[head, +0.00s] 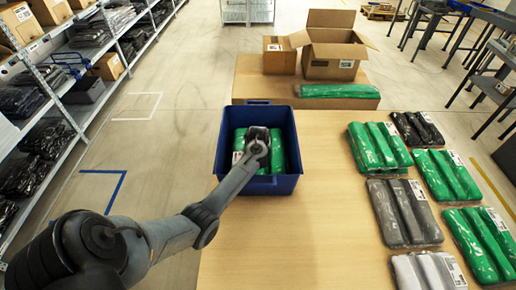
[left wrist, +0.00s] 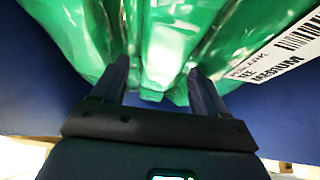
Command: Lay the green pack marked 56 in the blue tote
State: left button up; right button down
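The blue tote (head: 226,184) stands at the left side of the near table. A green pack (head: 240,160) is inside it, with a white label on its left part; no number on it is readable. My left gripper (head: 257,142) reaches down over the middle of this pack. In the left wrist view, the fingers (left wrist: 160,88) are around a bunched ridge of the green plastic (left wrist: 165,45), touching it on both sides. A label reading MEDIUM (left wrist: 275,60) is to the right. I cannot tell whether the pack rests on the tote's floor. My right gripper is not in view.
Green packs (head: 378,148), (head: 448,174), (head: 480,245), grey packs (head: 403,211), (head: 425,272) and a black pack (head: 417,128) lie on the right of the table. Another green pack (head: 338,90) lies by the boxes (head: 333,52). The table's middle (head: 315,180) is clear.

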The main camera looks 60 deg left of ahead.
pick_arm(q)
jog(key=shift+r, duration=0.15)
jog(key=shift+r, duration=0.25)
jog(key=p+v, duration=0.3)
jog(key=v, duration=0.8)
jog(key=shift+d+r+p, duration=0.15)
jog(key=shift+d+p, duration=0.05)
jog(key=shift+p, duration=0.1)
jog(key=shift+s, duration=0.1)
